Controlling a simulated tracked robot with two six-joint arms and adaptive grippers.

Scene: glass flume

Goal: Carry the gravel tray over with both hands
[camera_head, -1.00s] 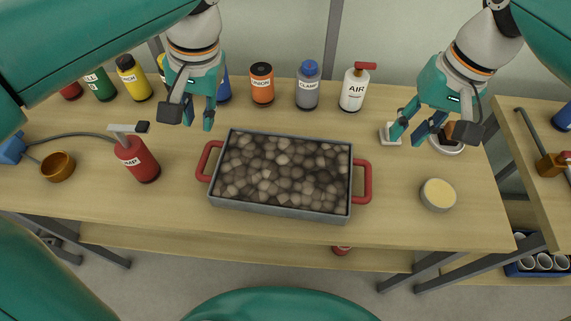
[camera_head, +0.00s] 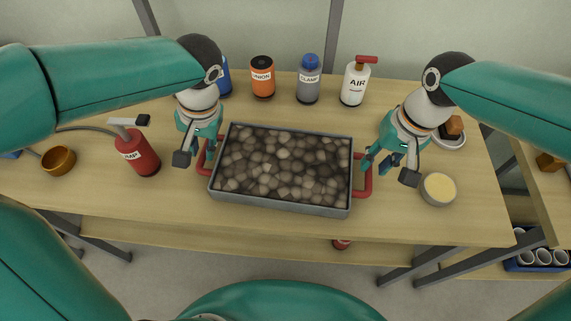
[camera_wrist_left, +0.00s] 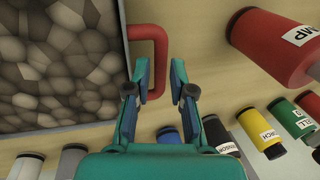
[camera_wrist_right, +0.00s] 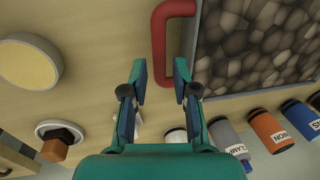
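The grey gravel tray (camera_head: 280,203), full of brown-grey stones, sits flat on the wooden bench. It has a red handle at each end. My left gripper (camera_head: 207,154) is at the left handle (camera_wrist_left: 157,45), which it partly covers in the head view. In the left wrist view the open fingers (camera_wrist_left: 160,80) flank the handle. My right gripper (camera_head: 379,162) is at the right handle (camera_wrist_right: 160,45), and its open fingers (camera_wrist_right: 160,78) stand either side of that handle's line. I cannot tell whether any finger touches a handle.
A red pump bottle (camera_head: 137,152) stands left of the tray, with a small orange bowl (camera_head: 59,160) beyond. A round tin (camera_head: 438,188) stands close to my right gripper. Orange (camera_head: 262,78), grey (camera_head: 308,82) and white AIR bottles (camera_head: 355,84) line the back. Bench in front is clear.

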